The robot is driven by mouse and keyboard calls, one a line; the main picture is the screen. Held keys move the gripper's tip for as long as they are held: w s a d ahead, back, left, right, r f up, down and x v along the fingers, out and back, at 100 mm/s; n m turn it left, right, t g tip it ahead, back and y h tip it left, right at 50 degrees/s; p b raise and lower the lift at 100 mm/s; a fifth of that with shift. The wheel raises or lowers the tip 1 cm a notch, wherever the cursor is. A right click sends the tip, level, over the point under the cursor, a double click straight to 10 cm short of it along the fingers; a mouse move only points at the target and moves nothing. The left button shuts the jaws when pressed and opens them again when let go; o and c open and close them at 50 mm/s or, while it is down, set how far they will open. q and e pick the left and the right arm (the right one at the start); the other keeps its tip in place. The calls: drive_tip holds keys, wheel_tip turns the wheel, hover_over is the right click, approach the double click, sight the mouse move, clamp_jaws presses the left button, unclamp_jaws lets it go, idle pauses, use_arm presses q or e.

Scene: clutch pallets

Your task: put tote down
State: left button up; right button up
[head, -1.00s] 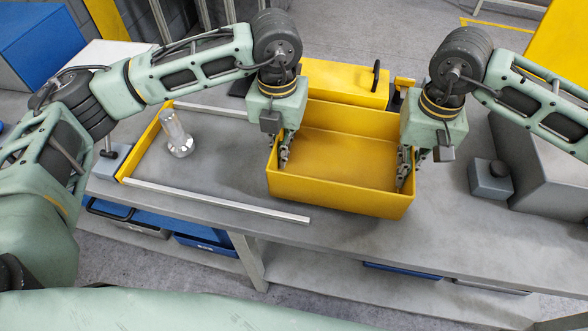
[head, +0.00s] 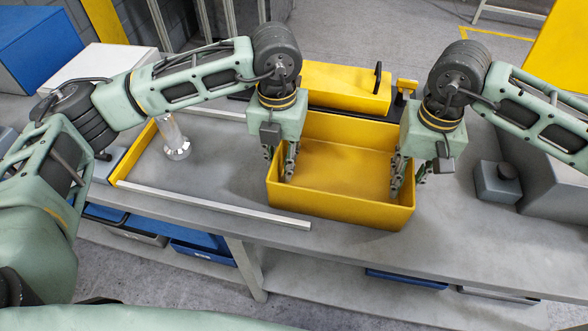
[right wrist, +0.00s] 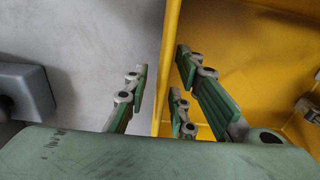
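The yellow tote (head: 340,207) appears to rest level on the grey workbench, right of the metal rail. It looks empty. My left gripper (head: 279,163) is at its left wall, with its fingers spread and apart, one of them inside the tote. My right gripper (head: 407,172) is at the right wall. In the right wrist view, the right gripper's fingers (right wrist: 158,95) stand open on both sides of the tote's wall (right wrist: 168,75), with gaps to it. The lower part of the left wall is partly hidden by the left fingers.
A metal rail (head: 215,203) and a yellow strip (head: 137,151) frame an area left of the tote, with a metal cylinder (head: 174,138) in it. A yellow box (head: 345,88) with a black handle stands behind. A grey button box (head: 497,183) stands to the right.

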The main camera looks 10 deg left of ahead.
use_arm(q)
wheel_tip(320, 180, up, 11)
drive_tip(key=shift+r, duration=0.45)
use_arm(e)
drive_tip(key=shift+r, duration=0.2)
wheel_tip(320, 180, up, 12)
drive_tip(key=shift+f, duration=0.15)
use_arm(q)
drive_tip(key=shift+r, duration=0.15)
